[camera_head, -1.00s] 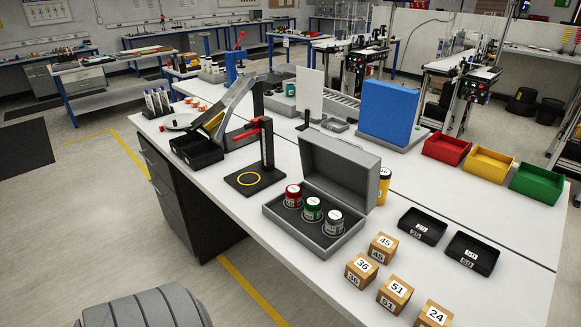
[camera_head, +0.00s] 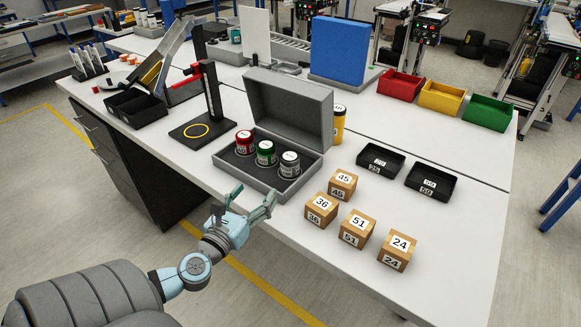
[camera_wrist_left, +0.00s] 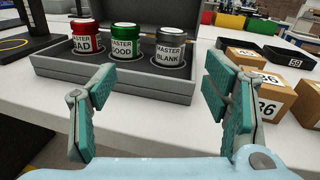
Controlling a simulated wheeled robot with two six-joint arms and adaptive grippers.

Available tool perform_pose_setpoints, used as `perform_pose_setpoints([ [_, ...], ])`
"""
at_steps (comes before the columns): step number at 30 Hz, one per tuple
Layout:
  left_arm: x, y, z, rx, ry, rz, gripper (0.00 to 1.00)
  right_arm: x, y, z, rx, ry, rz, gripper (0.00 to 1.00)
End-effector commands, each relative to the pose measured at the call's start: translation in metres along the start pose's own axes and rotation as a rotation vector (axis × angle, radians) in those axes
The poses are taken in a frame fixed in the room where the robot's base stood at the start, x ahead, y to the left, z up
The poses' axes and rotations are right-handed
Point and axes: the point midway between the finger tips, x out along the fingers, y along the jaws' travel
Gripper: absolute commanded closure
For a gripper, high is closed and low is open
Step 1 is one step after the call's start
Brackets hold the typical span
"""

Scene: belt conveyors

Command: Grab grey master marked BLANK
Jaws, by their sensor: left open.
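The grey master marked BLANK (camera_head: 289,164) stands upright in the open grey case (camera_head: 231,171), at the right end of a row. In the left wrist view the grey master (camera_wrist_left: 170,47) shows its label, ahead of and between my open fingers. My left gripper (camera_head: 247,203) is open and empty in front of the case, near the table's front edge. My right gripper is not in view.
Numbered cardboard boxes (camera_head: 357,228) stand right of the case. Two black trays (camera_head: 380,162) lie behind them. The raised case lid (camera_head: 290,110) stands behind the masters. A black stand (camera_head: 204,127) is to the left. Red, yellow and green bins (camera_head: 441,97) stand at the back right.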

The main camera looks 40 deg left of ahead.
Motion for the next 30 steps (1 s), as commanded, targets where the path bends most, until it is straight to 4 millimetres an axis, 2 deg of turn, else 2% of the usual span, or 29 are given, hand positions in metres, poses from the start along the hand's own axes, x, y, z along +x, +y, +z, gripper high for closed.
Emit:
perform_pose_setpoints([
  [3, 0.019, -0.006, 0.005, 0.097, -0.014, -0.039, 0.31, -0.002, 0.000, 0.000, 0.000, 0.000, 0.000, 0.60],
  [9, 0.070, -0.009, 0.007, 0.088, -0.014, -0.037, 0.31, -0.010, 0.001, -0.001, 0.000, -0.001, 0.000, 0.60],
  [17, 0.108, -0.014, 0.005, 0.085, -0.012, -0.038, 0.31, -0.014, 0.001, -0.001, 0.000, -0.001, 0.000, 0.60],
  [21, 0.135, -0.019, 0.002, 0.085, -0.011, -0.037, 0.31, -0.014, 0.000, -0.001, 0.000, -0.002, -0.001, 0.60],
  [24, 0.145, -0.020, 0.001, 0.087, -0.010, -0.038, 0.31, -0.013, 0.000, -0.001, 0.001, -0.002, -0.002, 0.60],
  [30, 0.145, -0.020, 0.001, 0.087, -0.008, -0.039, 0.32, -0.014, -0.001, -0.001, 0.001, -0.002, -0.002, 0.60],
])
